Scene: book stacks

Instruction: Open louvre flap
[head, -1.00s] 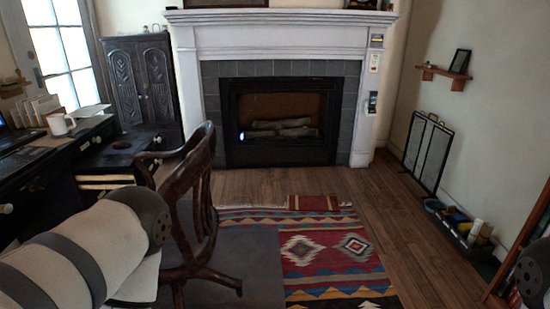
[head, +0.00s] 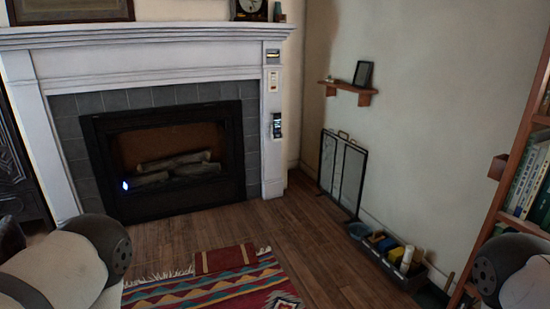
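No louvre flap can be made out for certain in the head view. A small panel with a pale part and a dark part (head: 276,126) is fixed on the right leg of the white fireplace surround (head: 160,38). A yellowish and dark fitting (head: 272,55) sits above it, with a pale plate (head: 273,81) between them. Only rounded parts of my two arms show, at the lower left and lower right corners. Both grippers are outside the view.
A black fire screen (head: 342,172) leans by the right wall, with a tray of bottles and items (head: 398,258) on the floor nearby. A bookshelf (head: 505,195) stands at the right.

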